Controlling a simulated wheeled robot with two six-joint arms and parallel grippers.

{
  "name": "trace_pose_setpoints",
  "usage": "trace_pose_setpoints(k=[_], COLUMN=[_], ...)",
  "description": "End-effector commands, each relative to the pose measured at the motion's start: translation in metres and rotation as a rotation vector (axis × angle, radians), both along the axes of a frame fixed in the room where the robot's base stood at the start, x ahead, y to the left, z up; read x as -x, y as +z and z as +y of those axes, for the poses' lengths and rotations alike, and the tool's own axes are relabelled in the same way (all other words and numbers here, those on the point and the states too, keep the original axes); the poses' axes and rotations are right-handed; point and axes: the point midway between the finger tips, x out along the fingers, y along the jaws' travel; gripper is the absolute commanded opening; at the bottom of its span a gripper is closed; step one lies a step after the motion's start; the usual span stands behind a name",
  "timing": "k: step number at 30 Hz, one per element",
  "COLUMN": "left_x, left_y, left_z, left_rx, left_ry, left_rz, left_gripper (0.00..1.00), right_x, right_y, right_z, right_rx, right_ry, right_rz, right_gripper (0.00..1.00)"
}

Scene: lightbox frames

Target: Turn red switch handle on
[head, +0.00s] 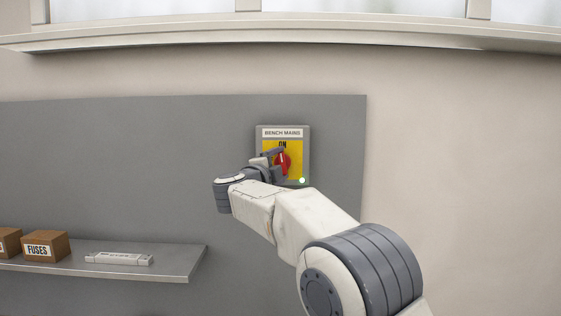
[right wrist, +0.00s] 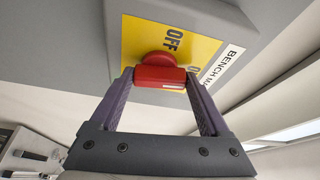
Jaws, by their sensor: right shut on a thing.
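The red switch handle (head: 285,164) is on a yellow plate (head: 296,150) in a grey box labelled BENCH MAINS. It stands roughly upright in the head view, its upper end near the word ON. My right gripper (head: 273,157) reaches it from the left and partly hides it. In the right wrist view the right gripper (right wrist: 160,80) has its two fingers shut on the sides of the red handle (right wrist: 158,73). The word OFF shows beside it on the yellow plate (right wrist: 140,42); ON is partly hidden. A green lamp (head: 302,181) glows at the box's lower right. My left gripper is out of view.
The box is mounted on a grey wall panel (head: 120,160). A shelf (head: 180,262) at lower left carries a FUSES box (head: 45,246), another brown box and a pale flat bar (head: 118,258). A window ledge (head: 300,28) runs above. The panel around the box is clear.

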Motion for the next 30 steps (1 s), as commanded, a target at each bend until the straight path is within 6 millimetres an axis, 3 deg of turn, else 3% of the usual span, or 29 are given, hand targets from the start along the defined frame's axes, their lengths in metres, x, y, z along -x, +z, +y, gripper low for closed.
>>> trace_pose_setpoints(k=[12, 27, 28, 29, 30], left_x=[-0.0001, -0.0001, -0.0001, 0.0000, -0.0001], left_y=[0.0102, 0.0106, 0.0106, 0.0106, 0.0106], left_z=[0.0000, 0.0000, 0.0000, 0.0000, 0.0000], left_rx=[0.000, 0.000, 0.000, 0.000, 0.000], left_ry=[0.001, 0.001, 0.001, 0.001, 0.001], left_rz=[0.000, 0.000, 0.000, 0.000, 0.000], left_gripper=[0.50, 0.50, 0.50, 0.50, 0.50], right_x=[0.0000, -0.0001, -0.0001, -0.0001, -0.0001], right_y=[0.0011, 0.0002, 0.0001, 0.0001, 0.0002], right_z=[-0.0008, -0.0011, -0.0011, -0.0011, -0.0010], right_rx=[-0.166, -0.186, -0.186, -0.186, -0.186], right_ry=[-0.001, -0.002, -0.002, -0.002, -0.002], right_rz=[0.000, 0.001, 0.001, 0.001, 0.001], right_gripper=[0.24, 0.24, 0.84, 0.95, 1.00])
